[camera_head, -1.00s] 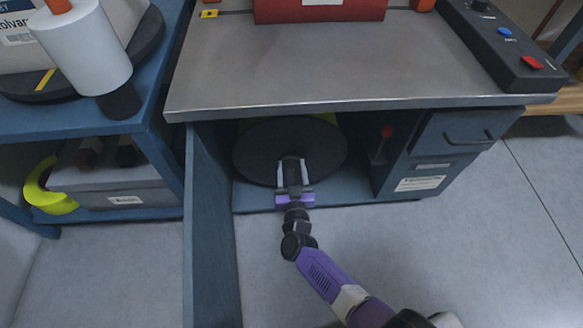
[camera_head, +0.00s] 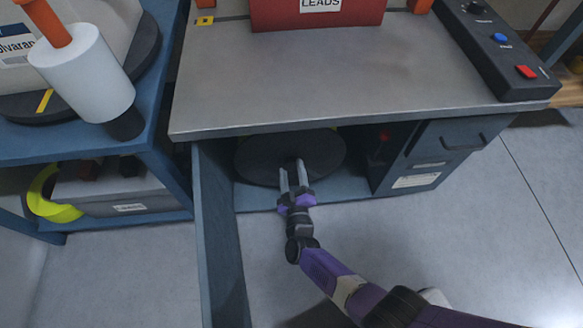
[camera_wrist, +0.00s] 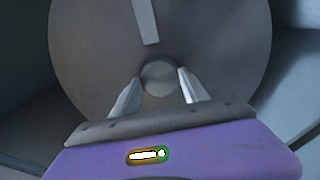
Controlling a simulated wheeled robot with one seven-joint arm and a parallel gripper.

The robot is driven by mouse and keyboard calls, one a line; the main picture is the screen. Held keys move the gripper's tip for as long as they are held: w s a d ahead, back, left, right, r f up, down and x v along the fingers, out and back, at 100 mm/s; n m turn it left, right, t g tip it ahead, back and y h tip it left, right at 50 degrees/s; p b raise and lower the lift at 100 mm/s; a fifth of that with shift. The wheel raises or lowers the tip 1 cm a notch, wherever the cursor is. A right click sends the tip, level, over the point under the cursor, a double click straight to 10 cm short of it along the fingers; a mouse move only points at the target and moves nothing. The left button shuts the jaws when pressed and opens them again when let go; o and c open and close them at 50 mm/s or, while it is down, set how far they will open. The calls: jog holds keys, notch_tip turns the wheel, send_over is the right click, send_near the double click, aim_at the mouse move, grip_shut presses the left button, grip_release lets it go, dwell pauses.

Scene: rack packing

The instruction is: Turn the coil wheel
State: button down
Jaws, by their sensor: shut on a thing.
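The coil wheel (camera_head: 258,162) is a dark round disc inside the open cabinet under the bench. In the wrist view the coil wheel (camera_wrist: 88,55) fills the upper middle, with a small round hub knob (camera_wrist: 159,73) at its centre and a pale strip above the knob. My gripper (camera_head: 294,172) reaches into the cabinet from the front. In the wrist view its two pale fingers (camera_wrist: 159,82) stand either side of the knob, shut on it.
The open cabinet door (camera_head: 222,240) stands left of my arm. The bench top (camera_head: 330,80) overhangs the wheel. A drawer unit (camera_head: 440,150) is on the right. A blue shelf (camera_head: 60,150) stands left. The floor in front is clear.

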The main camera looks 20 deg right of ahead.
jog(key=n+p, duration=0.1)
jog(key=n, duration=0.3)
jog(key=shift+a+n, duration=0.1)
jog(key=shift+n, duration=0.3)
jog(key=n, duration=0.4)
jog(key=shift+n, duration=0.3)
jog(key=c, duration=0.6)
grip_release()
jog(key=p+v, duration=0.3)
jog(key=v, duration=0.4)
jog(key=shift+s, duration=0.35)
